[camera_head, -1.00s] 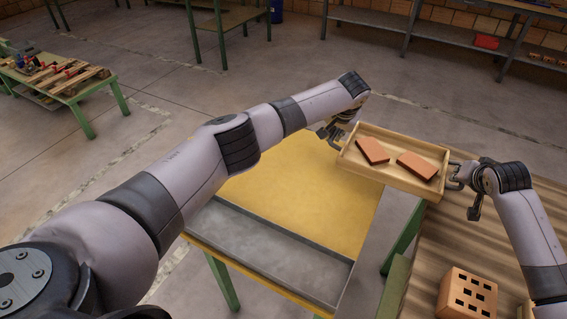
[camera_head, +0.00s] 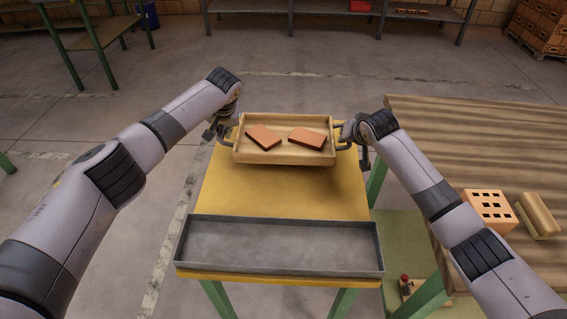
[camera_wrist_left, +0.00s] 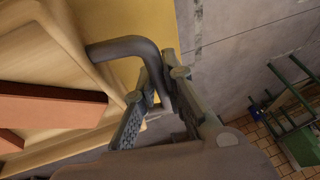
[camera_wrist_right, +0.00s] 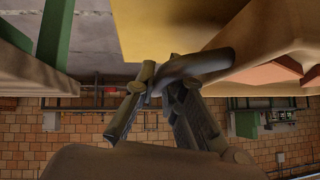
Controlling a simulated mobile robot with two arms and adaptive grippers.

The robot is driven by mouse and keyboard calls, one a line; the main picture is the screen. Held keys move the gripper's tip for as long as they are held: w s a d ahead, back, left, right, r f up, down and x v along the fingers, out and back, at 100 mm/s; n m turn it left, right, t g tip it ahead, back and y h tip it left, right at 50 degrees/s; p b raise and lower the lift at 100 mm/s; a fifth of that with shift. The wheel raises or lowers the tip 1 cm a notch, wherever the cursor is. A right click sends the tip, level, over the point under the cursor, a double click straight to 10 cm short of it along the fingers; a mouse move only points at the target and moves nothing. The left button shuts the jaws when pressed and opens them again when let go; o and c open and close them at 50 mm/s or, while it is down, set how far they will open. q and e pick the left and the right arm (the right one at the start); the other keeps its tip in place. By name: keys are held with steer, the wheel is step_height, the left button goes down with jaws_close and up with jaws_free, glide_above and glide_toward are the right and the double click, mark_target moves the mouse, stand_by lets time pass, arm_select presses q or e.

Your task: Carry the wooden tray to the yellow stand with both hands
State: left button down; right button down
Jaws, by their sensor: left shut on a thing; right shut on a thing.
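The wooden tray (camera_head: 284,157) is held level over the far part of the yellow stand (camera_head: 220,190) in the head view. Two flat red-brown bricks (camera_head: 264,137) (camera_head: 307,139) lie in it. My left gripper (camera_head: 226,131) is shut on the tray's left handle, a dark bar (camera_wrist_left: 130,47) in the left wrist view. My right gripper (camera_head: 349,137) is shut on the right handle, which also shows in the right wrist view (camera_wrist_right: 200,64). Whether the tray's underside touches the stand cannot be told from the head view.
A grey metal trough (camera_head: 280,248) lies along the near edge of the stand. A slatted wooden table (camera_head: 460,150) on the right holds a brick with holes (camera_head: 488,210) and a tan block (camera_head: 537,214). The yellow surface between tray and trough is clear.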

mark_target(226, 150)
arm_select(q)
steer(key=shift+d+f, duration=0.1)
steer(key=shift+f, duration=0.15)
arm_select(e)
steer(key=shift+w+d+f, duration=0.1)
steer(key=shift+d+f, duration=0.1)
arm_select(q)
steer(key=shift+r, duration=0.1)
arm_select(e)
steer(key=shift+a+r, duration=0.1)
arm_select(q)
steer(key=shift+f, duration=0.2)
arm_select(e)
steer(key=shift+f, duration=0.2)
